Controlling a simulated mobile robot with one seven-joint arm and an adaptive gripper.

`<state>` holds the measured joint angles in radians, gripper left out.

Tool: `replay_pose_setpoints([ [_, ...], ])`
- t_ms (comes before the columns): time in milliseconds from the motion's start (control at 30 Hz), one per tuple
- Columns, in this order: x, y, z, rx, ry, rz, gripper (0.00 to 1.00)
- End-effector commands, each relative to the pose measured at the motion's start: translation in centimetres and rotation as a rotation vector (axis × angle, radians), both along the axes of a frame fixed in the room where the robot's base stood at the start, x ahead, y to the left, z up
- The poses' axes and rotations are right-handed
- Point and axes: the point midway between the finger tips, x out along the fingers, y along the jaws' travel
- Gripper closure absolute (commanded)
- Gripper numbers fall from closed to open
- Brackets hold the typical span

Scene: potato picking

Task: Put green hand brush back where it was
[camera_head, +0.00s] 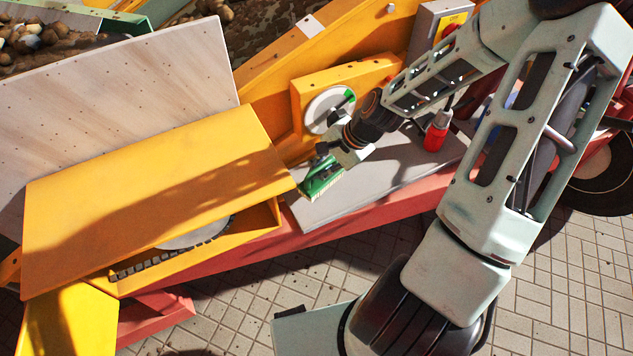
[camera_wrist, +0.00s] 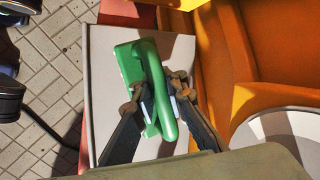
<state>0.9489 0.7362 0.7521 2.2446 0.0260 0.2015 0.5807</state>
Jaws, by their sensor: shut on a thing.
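The green hand brush (camera_head: 321,178) is at the left end of the grey shelf, its pale bristles on the lower side. In the wrist view the green brush (camera_wrist: 129,66) lies across the middle, with its handle between the two fingers. My gripper (camera_head: 330,158) is shut on the handle, and in the wrist view my gripper (camera_wrist: 158,98) has a finger on each side of it. I cannot tell whether the bristles touch the shelf. The fingers hide part of the handle.
The grey shelf (camera_head: 380,178) has free room right of the brush. A red bottle (camera_head: 436,132) stands at its right part. A yellow-orange cover (camera_head: 150,190) is close on the left. A round white disc (camera_head: 325,108) on an orange housing is just behind my gripper.

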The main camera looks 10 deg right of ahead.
Motion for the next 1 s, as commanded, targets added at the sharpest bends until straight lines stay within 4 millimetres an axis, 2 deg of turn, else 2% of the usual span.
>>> replay_pose_setpoints([
  [233, 0.1, 0.0, -2.0, 0.000, -0.003, 0.001, 1.00],
  [433, 0.3, 0.1, -4.9, 0.001, -0.003, 0.000, 1.00],
  [800, 0.5, 0.1, -5.2, 0.000, -0.004, -0.001, 1.00],
  [833, 0.5, 0.1, -5.1, -0.001, -0.005, 0.000, 0.88],
  [1000, 0.5, 0.1, -5.1, -0.001, -0.004, -0.001, 0.71],
])
